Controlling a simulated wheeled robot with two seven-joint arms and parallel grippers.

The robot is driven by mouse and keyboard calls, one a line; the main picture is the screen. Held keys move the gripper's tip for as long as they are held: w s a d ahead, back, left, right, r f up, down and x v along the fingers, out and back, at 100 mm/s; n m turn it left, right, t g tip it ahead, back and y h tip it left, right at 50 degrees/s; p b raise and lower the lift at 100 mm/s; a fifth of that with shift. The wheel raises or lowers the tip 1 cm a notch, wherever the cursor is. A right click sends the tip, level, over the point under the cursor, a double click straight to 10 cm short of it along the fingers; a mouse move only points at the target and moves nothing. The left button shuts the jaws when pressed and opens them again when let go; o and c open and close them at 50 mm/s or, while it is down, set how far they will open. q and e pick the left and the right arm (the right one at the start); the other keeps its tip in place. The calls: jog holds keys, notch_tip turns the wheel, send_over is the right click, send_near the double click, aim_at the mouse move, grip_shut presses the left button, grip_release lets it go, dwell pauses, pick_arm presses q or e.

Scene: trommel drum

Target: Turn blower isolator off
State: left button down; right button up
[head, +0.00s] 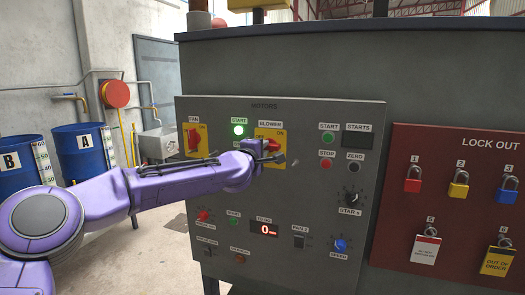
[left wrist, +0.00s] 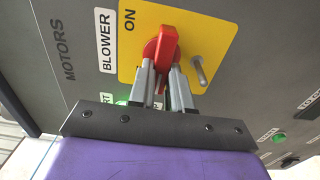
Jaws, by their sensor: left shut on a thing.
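The blower isolator has a yellow plate (head: 262,133) on the grey motors panel, mostly covered by my left gripper (head: 274,153) in the head view. In the left wrist view its red handle (left wrist: 166,46) stands out from the yellow plate (left wrist: 200,22), beside the word ON. The two grey fingers of my left gripper (left wrist: 165,80) are closed around the red handle. The handle's exact angle is hard to tell. The OFF mark is not readable. My right gripper is not in view.
A fan isolator (head: 193,138) with a red handle sits left of the blower one. A green lamp (head: 239,130) glows between them. Knobs and buttons lie below and right. A red lock-out board (head: 398,190) with several padlocks stands right. Blue barrels (head: 80,150) stand left.

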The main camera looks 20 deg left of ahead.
pick_arm(q)
jog(key=shift+f, duration=0.1)
jog(key=c, duration=1.1)
grip_release()
jog(key=shift+o, duration=0.2)
jog(key=s+b, duration=0.4)
jog(key=s, duration=0.6)
jog(key=shift+s+a, duration=0.25)
jog(key=shift+s, duration=0.05)
jog(key=shift+a, duration=0.1)
